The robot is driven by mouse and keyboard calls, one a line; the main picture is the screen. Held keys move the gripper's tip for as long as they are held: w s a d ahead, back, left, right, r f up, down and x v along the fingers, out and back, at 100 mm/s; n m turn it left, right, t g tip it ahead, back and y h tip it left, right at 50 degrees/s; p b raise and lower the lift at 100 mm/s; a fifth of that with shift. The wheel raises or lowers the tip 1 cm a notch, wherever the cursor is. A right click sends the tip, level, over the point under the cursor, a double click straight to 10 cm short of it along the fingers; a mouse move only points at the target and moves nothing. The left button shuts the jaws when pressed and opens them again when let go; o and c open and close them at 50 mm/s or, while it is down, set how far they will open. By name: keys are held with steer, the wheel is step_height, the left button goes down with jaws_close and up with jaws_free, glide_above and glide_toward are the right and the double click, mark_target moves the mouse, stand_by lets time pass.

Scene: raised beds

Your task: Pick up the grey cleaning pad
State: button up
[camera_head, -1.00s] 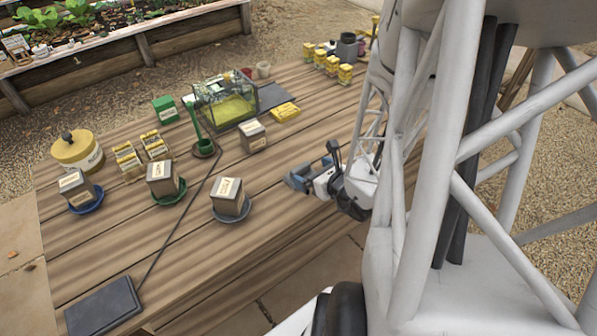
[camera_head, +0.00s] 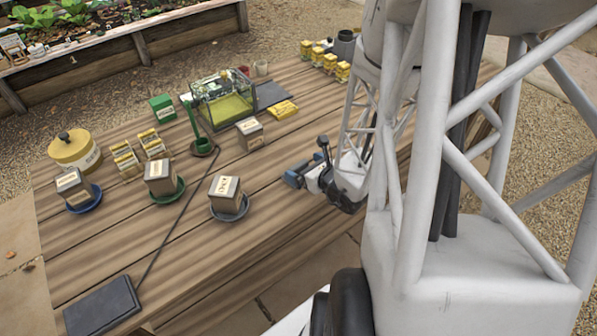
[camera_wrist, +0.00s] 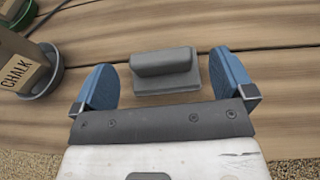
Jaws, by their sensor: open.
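The grey cleaning pad (camera_wrist: 165,72) lies on the wooden table in the wrist view, a flat block with a raised grip along its top. My gripper (camera_wrist: 163,80) is open, with one blue finger to the left of the pad and one to the right. The pad sits between and slightly ahead of the fingers, with a gap on each side, so nothing is held. In the head view my gripper (camera_head: 296,178) is low over the table's front right part, and the pad cannot be made out there.
A box marked CHALK (camera_wrist: 20,62) stands in a grey saucer (camera_wrist: 48,78) left of my gripper. In the head view, more boxed saucers, a glass tank (camera_head: 224,98), a yellow tin (camera_head: 75,150) and a dark slab (camera_head: 102,306) are on the table (camera_head: 240,262). The table around the pad is bare.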

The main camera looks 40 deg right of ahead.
mark_target(299, 165)
steer(key=shift+x, duration=2.6)
steer(key=c, duration=0.6)
steer(key=shift+r, duration=4.95)
